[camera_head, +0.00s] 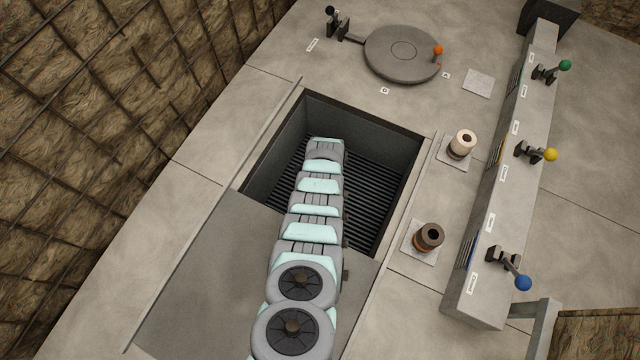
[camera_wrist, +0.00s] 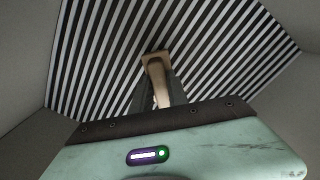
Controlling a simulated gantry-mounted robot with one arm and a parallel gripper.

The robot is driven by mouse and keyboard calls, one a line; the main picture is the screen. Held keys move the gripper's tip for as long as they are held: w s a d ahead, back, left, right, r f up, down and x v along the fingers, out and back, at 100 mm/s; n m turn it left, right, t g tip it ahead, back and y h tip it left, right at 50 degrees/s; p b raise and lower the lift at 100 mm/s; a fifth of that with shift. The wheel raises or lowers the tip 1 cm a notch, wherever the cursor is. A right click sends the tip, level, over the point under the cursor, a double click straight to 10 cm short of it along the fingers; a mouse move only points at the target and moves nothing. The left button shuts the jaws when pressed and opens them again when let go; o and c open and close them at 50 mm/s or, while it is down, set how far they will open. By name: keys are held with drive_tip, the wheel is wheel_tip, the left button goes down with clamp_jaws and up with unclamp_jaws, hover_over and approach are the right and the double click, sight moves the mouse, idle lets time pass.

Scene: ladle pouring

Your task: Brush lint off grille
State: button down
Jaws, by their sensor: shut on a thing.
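The grille (camera_head: 378,200) is a dark slatted floor at the bottom of a rectangular pit. In the wrist view the grille (camera_wrist: 105,45) shows as black and pale stripes. My gripper (camera_wrist: 160,92) is shut on a tan brush (camera_wrist: 157,75), its handle between the grey fingers. The brush's wider end points toward the slats; I cannot tell whether it touches them. In the head view my arm hides the gripper and brush. I make out no lint on the slats that show.
The pit's walls (camera_head: 280,143) stand close around my arm. A flat grey cover (camera_head: 205,270) lies at the near side. To the right stand a white cylinder (camera_head: 462,143), a dark brown one (camera_head: 429,237) and a lever console (camera_head: 500,200). A round lid (camera_head: 400,65) is beyond the pit.

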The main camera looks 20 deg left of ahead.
drive_tip(key=shift+s+d+f+p, duration=0.15)
drive_tip(key=shift+d+p, duration=0.35)
drive_tip(key=shift+d, duration=1.4)
drive_tip(key=shift+s+d+f+p, duration=0.1)
drive_tip(key=shift+d+p, duration=0.35)
drive_tip(key=shift+d, duration=1.4)
drive_tip(key=shift+s+d+r+p, duration=0.15)
drive_tip(key=shift+d+p, duration=0.25)
drive_tip(key=shift+d, duration=1.4)
drive_tip(key=shift+w+f+b, duration=0.2)
drive_tip(key=shift+w+b, duration=0.15)
drive_tip(key=shift+b, duration=0.2)
drive_tip(key=shift+w+r+b, duration=0.25)
drive_tip(key=shift+w+b, duration=0.15)
drive_tip(key=shift+w, duration=0.15)
drive_tip(key=shift+a, duration=0.1)
drive_tip(key=shift+a+f, duration=0.1)
drive_tip(key=shift+a, duration=0.85)
drive_tip(key=shift+w+a+b, duration=0.2)
drive_tip(key=shift+a+b, duration=0.7)
drive_tip(key=shift+a, duration=1.55)
drive_tip(key=shift+w+a+b, duration=0.15)
drive_tip(key=shift+a+b, duration=0.3)
drive_tip(key=shift+a, duration=0.4)
drive_tip(key=shift+w+a+b, duration=0.1)
drive_tip(key=shift+a+b, duration=0.3)
drive_tip(key=shift+a, duration=0.4)
